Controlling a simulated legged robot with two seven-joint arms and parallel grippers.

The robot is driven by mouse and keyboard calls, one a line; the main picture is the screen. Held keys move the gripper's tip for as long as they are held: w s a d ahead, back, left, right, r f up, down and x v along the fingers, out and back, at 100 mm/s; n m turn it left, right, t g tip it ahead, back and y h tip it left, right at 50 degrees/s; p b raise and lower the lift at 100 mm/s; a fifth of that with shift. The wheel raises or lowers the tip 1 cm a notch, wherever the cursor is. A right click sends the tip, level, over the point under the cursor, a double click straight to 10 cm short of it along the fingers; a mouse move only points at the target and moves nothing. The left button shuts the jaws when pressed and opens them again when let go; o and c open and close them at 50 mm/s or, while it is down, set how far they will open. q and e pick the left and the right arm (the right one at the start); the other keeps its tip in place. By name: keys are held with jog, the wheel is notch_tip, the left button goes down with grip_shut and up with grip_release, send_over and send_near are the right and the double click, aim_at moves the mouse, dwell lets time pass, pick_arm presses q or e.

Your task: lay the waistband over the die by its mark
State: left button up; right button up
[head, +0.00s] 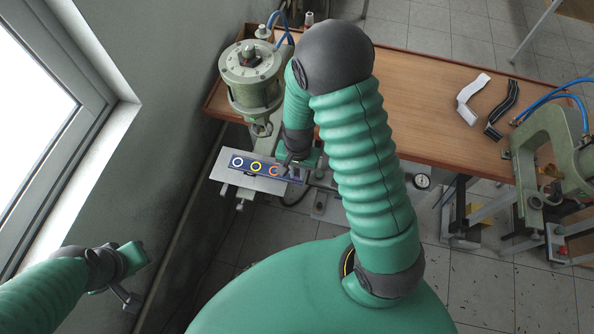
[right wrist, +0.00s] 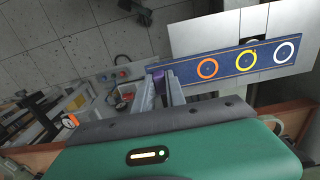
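The blue waistband (head: 247,168) is a flat strip with white, yellow and orange ring marks. It lies across or just above the pale plate under the left press; I cannot tell if it touches. In the right wrist view the waistband (right wrist: 226,66) runs right from my fingers. A dark round spot (right wrist: 258,42), perhaps the die, shows beyond its edge near the yellow ring, partly covered. My right gripper (right wrist: 163,88) is closed around a purple piece at the waistband's orange-ring end. My left gripper (head: 128,298) hangs at lower left, away from the bench; its finger opening is unclear.
The left press (head: 252,75) stands over the far side of the pale plate (head: 232,179). A white strip (head: 470,98) and a black strip (head: 501,108) lie on the wooden bench (head: 430,85). A second press (head: 555,150) stands at right. The middle bench is clear.

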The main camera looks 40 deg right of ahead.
jog(key=o, duration=0.5)
jog(key=shift+c, duration=0.2)
pick_arm(q)
jog(key=shift+a, duration=0.2)
pick_arm(e)
jog(key=shift+o, duration=0.2)
jog(key=shift+a, duration=0.2)
pick_arm(q)
jog(key=shift+a, duration=0.1)
pick_arm(e)
jog(key=shift+r, duration=0.15)
notch_tip(320, 180, up, 17)
jog(key=b, duration=0.1)
pick_arm(q)
jog(key=s+b+x, duration=0.2)
jog(key=b+x, duration=0.8)
jog(key=shift+s+f, duration=0.15)
jog(key=shift+f, duration=0.5)
pick_arm(e)
jog(key=s+a+f+n+t, duration=0.1)
jog(key=s+a+f+n, duration=0.1)
jog(key=f+n, duration=0.3)
jog(key=s+a+f+n+t, duration=0.1)
jog(key=a+f+n, duration=0.3)
jog(key=f, duration=0.5)
jog(key=shift+s+n+t, duration=0.3)
jog(key=shift+s+n, duration=0.2)
jog(key=shift+s, duration=0.15)
